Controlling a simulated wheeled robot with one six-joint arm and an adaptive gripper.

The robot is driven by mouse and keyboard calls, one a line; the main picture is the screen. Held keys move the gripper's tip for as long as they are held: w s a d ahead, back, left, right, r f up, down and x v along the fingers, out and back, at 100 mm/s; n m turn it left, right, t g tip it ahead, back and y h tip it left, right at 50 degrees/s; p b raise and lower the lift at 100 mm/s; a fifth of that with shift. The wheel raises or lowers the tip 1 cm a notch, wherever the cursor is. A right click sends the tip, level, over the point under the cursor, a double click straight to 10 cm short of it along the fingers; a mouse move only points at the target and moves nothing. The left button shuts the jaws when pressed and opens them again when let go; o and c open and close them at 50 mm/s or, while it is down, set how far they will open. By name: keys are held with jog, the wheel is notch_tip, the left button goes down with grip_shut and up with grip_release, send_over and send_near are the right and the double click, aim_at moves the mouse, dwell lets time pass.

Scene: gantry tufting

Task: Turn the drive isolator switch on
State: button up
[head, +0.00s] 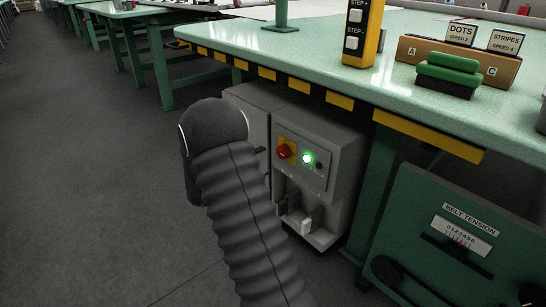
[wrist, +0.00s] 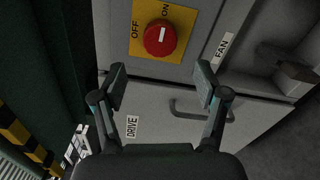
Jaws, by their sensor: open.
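A red rotary switch (wrist: 160,38) with a white mark sits on a yellow plate (wrist: 145,14) in the wrist view. The plate reads OFF at the left and ON at the top right. The mark looks roughly upright in that view; which word it points to is unclear. The switch also shows in the head view (head: 284,151), on the grey cabinet (head: 344,158) under the table. My gripper (wrist: 161,82) is open and empty, its fingers apart below the knob in the wrist view and not visibly touching it. My arm hides the gripper in the head view.
A lit green lamp (head: 307,158) is right of the switch. DRIVE (wrist: 132,127) and FAN (wrist: 224,46) labels and a grey handle (wrist: 187,112) are near my fingers. The green table (head: 300,52) overhangs the cabinet. A belt tension panel (head: 455,240) stands right; floor at left is clear.

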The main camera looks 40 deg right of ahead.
jog(key=shift+s+a, duration=0.15)
jog(key=shift+a, duration=1.8)
jog(key=s+a+f+n+g+y, duration=0.1)
jog(key=s+f+g+y, duration=0.3)
jog(key=s+f, duration=0.3)
jog(key=s+a+r+m+g+y+p, duration=0.1)
jog(key=s+a+r+y+p, duration=0.15)
jog(key=s+a+y, duration=0.45)
jog(key=s+a+r+m+t+y+p, duration=0.1)
jog(key=s+a+r+t+y+p, duration=0.1)
jog(key=s+a+r, duration=0.3)
jog(key=s+a+r+m+t+y+p, duration=0.1)
jog(key=s+a+r+t+y+p, duration=0.1)
jog(key=r, duration=1.1)
jog(key=s+a+r+m+t+y+p, duration=0.1)
jog(key=s+a+r+t+y+p, duration=0.2)
jog(key=s+a+r, duration=0.5)
jog(key=shift+s+a+r+m+t+p, duration=0.4)
jog(key=shift+a+r+t+p, duration=0.25)
jog(key=shift+a+t, duration=0.3)
jog(key=shift+d, duration=0.1)
